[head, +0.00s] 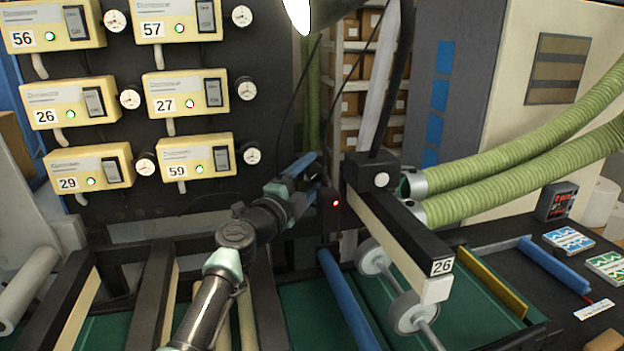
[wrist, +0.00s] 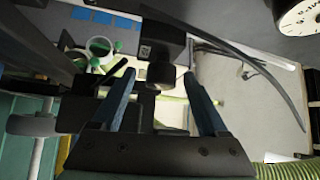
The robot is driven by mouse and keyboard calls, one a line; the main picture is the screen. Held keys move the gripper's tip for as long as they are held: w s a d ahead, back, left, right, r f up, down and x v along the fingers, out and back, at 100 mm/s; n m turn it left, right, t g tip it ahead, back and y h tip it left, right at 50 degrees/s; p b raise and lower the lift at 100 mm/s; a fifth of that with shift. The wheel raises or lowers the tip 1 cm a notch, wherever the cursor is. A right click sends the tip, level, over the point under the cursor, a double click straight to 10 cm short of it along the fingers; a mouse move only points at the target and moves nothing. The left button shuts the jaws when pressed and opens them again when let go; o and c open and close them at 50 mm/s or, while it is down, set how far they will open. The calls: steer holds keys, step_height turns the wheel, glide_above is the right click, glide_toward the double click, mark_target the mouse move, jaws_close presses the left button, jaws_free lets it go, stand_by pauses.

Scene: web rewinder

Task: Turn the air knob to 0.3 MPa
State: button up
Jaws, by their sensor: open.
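My gripper (head: 310,172), with blue fingers, reaches toward the black box of the arm labelled 26. In the wrist view my gripper (wrist: 165,85) has its fingers apart. A short black knob-like cylinder (wrist: 161,74) on a dark block shows between them; I cannot tell whether they touch it. A white dial marked MPa (wrist: 300,14) is cut off at the upper right; its reading cannot be told.
Several cream controllers (head: 192,157) with small white gauges (head: 252,154) are on the dark panel at the left. Green hoses (head: 520,165) run in from the right. The arm labelled 26 (head: 400,240) and white wheels (head: 374,257) stand close to my gripper. Rails lie below.

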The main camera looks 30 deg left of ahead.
steer(key=shift+w, duration=0.3)
steer(key=shift+r, duration=0.15)
jaws_close()
